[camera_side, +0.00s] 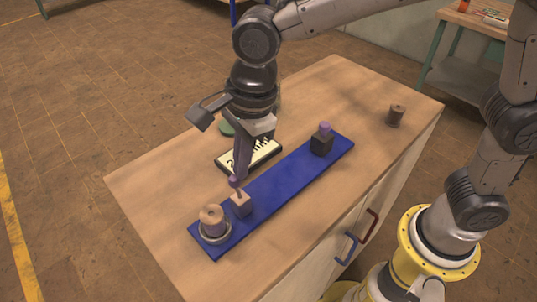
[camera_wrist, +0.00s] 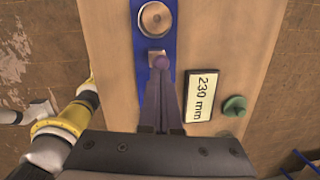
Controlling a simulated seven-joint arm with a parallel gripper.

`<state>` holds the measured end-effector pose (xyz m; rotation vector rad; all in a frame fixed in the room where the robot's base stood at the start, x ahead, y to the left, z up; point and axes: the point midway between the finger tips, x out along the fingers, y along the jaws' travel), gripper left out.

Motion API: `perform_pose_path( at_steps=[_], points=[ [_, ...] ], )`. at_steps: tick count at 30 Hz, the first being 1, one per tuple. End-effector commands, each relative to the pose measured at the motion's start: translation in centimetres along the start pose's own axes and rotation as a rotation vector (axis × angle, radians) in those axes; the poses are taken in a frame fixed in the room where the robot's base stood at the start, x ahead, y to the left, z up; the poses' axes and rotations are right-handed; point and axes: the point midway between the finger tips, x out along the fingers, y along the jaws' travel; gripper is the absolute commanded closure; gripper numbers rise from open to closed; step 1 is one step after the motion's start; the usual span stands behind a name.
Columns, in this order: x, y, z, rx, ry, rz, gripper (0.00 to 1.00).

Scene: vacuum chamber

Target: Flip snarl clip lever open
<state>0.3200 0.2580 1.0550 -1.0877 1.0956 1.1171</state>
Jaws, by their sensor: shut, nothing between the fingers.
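A long blue board (camera_side: 281,183) lies on the wooden table. The block (camera_wrist: 156,55) and knob (camera_wrist: 162,63) also show in the wrist view. A dark block (camera_side: 322,143) with a purple top stands near the board's far end. My gripper (camera_side: 240,177) points down with its fingers together and empty, its tips right by the near knob. In the wrist view its tips (camera_wrist: 162,80) lie just below the knob; I cannot tell whether they touch.
A tan spool (camera_side: 212,218) sits in a round metal seat at the board's near end. A display reading "230 mm" (camera_wrist: 201,96) and a green knob (camera_wrist: 235,106) lie beside the board. A dark spool (camera_side: 395,115) stands far right. The table's right side is mostly clear.

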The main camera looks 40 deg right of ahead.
Motion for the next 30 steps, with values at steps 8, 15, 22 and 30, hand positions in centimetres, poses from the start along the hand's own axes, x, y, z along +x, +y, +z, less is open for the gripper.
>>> perform_pose_path(
  at_steps=[8, 15, 22, 30],
  points=[
    [0.2, 0.1, 0.9, -0.003, 0.058, -0.002, 1.00],
    [-0.1, 0.1, 0.9, -0.003, 0.056, -0.003, 1.00],
    [-1.1, 0.0, 1.1, -0.003, 0.054, -0.003, 1.00],
    [-1.4, 0.0, 1.1, -0.003, 0.055, -0.002, 1.00]
  ],
)
